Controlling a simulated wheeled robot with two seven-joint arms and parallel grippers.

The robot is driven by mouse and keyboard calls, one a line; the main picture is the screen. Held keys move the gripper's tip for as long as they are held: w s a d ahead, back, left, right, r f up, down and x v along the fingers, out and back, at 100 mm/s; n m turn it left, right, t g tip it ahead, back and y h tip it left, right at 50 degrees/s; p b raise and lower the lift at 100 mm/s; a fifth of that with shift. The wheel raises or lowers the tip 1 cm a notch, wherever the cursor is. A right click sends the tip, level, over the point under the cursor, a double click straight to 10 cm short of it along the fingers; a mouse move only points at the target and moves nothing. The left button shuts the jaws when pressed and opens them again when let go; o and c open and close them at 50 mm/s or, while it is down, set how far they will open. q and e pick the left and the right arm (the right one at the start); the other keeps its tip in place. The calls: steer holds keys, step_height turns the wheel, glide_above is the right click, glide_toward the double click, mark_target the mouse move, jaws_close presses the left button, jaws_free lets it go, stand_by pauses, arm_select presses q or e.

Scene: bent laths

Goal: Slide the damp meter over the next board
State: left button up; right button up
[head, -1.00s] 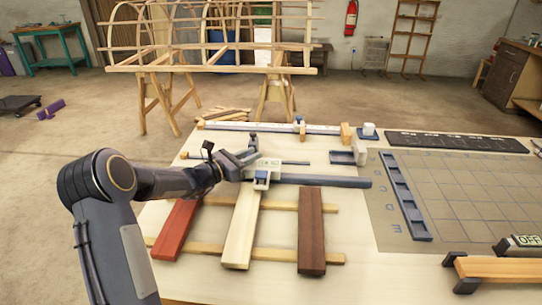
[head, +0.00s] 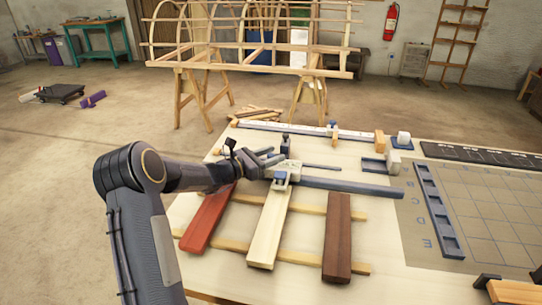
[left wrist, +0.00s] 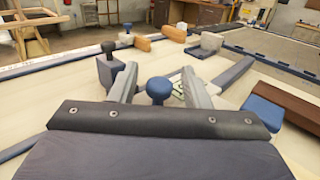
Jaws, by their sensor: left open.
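The damp meter (head: 293,169), a pale body with a blue part in front, sits on the dark blue rail (head: 350,187) over the far end of the cream board (head: 270,226). A red board (head: 207,219) lies to its left and a dark brown board (head: 338,236) to its right. My left gripper (head: 273,159) is at the meter, coming from the left. In the left wrist view its open fingers (left wrist: 158,84) stand on either side of a round blue knob (left wrist: 158,90), with a gap visible. My right gripper is out of view.
The boards lie across two wooden battens (head: 308,209). A dark post (head: 285,146) stands just behind the meter. A long ruled bar (head: 300,129) runs along the back. A blue tray (head: 437,212) and grid mat (head: 490,215) are at right. The rail right of the meter looks clear.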

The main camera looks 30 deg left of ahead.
arm_select(q)
steer(key=v, duration=0.8)
steer(key=shift+b, duration=0.35)
steer(key=shift+d+r, duration=0.1)
steer(key=shift+d, duration=0.05)
